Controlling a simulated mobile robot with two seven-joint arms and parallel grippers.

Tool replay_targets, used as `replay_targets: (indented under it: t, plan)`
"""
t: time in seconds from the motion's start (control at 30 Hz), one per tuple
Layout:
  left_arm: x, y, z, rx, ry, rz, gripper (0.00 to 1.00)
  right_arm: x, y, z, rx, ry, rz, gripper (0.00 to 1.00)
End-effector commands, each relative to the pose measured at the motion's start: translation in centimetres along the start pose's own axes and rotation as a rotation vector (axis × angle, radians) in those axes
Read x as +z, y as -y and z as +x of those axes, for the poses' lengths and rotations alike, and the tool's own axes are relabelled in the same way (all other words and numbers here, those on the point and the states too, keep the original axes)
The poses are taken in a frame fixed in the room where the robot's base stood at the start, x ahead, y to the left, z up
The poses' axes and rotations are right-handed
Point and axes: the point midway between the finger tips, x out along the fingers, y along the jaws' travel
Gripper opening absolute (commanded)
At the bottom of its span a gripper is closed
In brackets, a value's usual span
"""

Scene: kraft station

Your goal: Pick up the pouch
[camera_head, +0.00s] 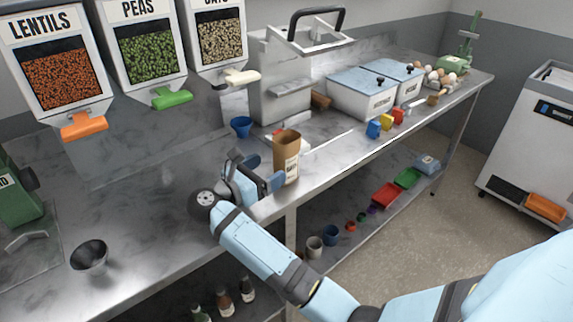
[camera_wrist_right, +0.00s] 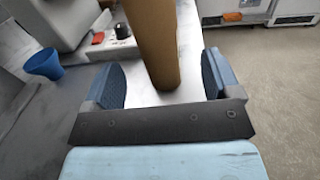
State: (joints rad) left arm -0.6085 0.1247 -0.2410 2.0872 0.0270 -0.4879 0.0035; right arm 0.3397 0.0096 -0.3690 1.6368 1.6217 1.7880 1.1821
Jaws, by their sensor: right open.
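The brown kraft pouch (camera_head: 286,160) stands upright on the metal counter near its front edge, with an open top and a pale label. My right gripper (camera_head: 265,174) is open beside it, at its left in the head view. In the right wrist view the pouch (camera_wrist_right: 155,45) rises between the two blue fingers of the right gripper (camera_wrist_right: 163,82), with a gap on each side. Its top is cut off in that view. My left gripper is not in view.
A blue cup (camera_head: 241,127) stands behind the gripper and a dark metal bowl (camera_head: 89,256) at the left. A sealing machine (camera_head: 280,85) stands behind the pouch. Lidded bins (camera_head: 362,94) and small coloured boxes (camera_head: 386,122) are further right. Dispensers hang above.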

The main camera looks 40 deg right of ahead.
Motion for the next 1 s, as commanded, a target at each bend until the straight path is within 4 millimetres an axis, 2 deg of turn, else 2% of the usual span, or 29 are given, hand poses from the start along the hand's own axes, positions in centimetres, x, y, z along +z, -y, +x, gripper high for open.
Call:
replay_targets:
  t: [0.23,0.5,0.83,1.0]
  plan:
    - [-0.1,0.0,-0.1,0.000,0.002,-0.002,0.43,0.2,-0.1,1.9,-0.001,0.003,0.002,0.83]
    - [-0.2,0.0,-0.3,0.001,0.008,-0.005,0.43,0.2,-0.2,5.5,0.000,0.003,0.000,0.83]
    - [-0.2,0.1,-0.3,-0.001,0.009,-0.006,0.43,0.1,-0.2,6.2,0.000,-0.001,0.001,0.83]
    - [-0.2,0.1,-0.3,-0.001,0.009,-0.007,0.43,0.1,-0.2,6.2,0.000,0.000,0.001,0.44]
